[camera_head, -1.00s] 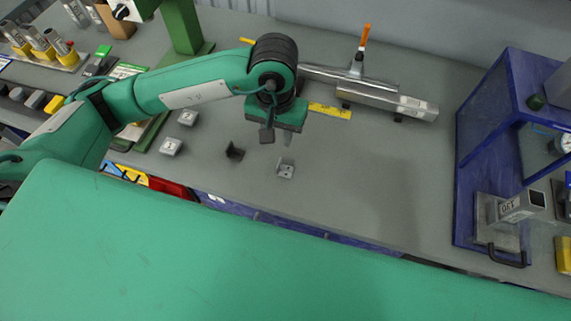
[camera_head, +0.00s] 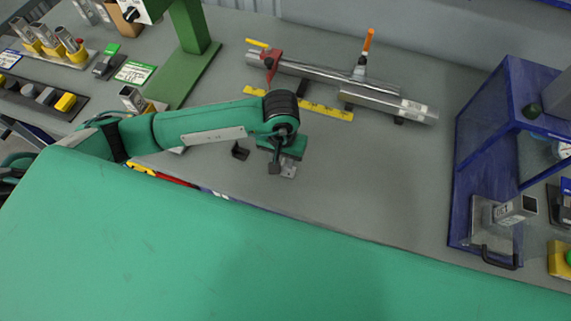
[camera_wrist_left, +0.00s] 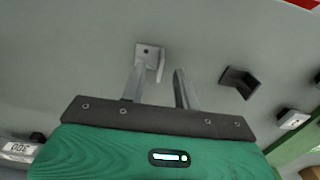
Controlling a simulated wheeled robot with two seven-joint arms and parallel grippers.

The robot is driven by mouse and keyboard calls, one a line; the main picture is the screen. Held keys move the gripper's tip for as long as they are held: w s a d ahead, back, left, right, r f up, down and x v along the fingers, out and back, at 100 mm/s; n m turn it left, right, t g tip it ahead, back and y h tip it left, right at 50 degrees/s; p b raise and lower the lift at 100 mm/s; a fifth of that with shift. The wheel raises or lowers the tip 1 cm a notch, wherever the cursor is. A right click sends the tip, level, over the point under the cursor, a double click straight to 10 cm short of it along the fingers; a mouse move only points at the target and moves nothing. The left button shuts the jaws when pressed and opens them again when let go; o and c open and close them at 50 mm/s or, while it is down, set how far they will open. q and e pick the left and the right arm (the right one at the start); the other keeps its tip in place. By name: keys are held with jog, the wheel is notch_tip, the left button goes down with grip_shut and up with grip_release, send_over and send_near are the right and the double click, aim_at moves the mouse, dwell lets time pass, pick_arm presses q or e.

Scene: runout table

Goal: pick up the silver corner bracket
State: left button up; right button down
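The silver corner bracket (camera_head: 289,170) lies on the grey table just below my left gripper (camera_head: 282,158) in the head view, partly hidden by it. In the left wrist view the bracket (camera_wrist_left: 149,54) is at the tips of the left gripper's fingers (camera_wrist_left: 158,76). The fingers are apart, with a gap between them. The bracket's holed plate is near the left fingertip and its upright flange shows in the gap. I cannot tell whether a finger touches it. My right gripper is not in view.
A black bracket (camera_head: 240,152) lies just left of the silver one; it also shows in the wrist view (camera_wrist_left: 239,81). A long metal tube (camera_head: 325,75) and a yellow ruler (camera_head: 322,109) lie behind. A blue frame (camera_head: 487,140) stands at right. The table between is clear.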

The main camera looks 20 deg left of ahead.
pick_arm(q)
jog(key=shift+w+f+p, duration=0.1)
jog(key=shift+f+p, duration=0.35)
jog(key=shift+f, duration=1.05)
grip_shut()
